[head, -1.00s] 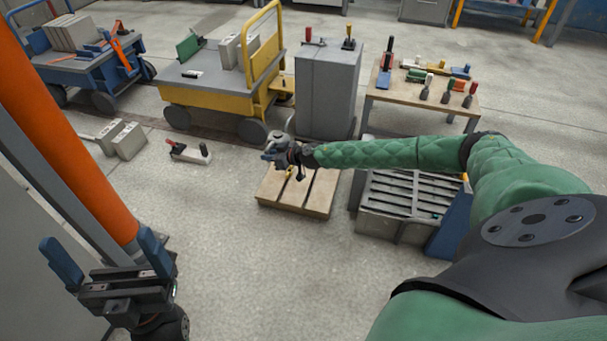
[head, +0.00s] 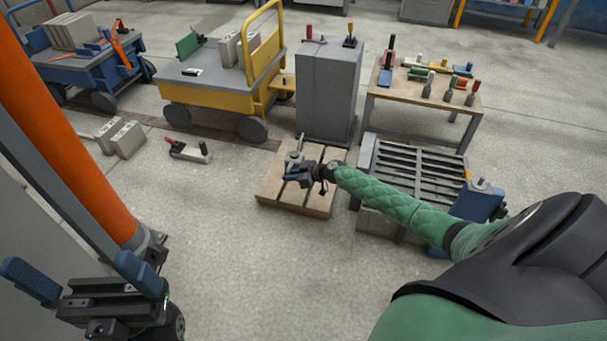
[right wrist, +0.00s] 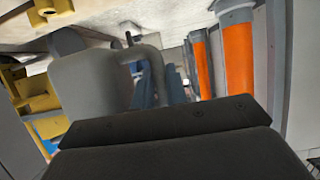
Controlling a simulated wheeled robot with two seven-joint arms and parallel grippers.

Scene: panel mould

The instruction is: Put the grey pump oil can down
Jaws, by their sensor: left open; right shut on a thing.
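The grey pump oil can (head: 294,158) is in the jaws of my right gripper (head: 298,173), over the wooden pallet (head: 313,204) in the head view. It is small there and partly hidden by the gripper, so I cannot tell whether its base touches the slats. In the right wrist view the can's grey body (right wrist: 92,88) fills the left middle, with its spout to the right; the dark gripper body hides its lower part. My left gripper (head: 86,276) is open and empty at the lower left, well away from the pallet.
A slatted grey crate (head: 420,165) stands just right of the pallet, with a grey cabinet (head: 327,90) behind. A yellow cart (head: 208,97) and a wooden table (head: 425,97) stand further back. An orange post (head: 62,120) rises near my left gripper. Floor in front of the pallet is clear.

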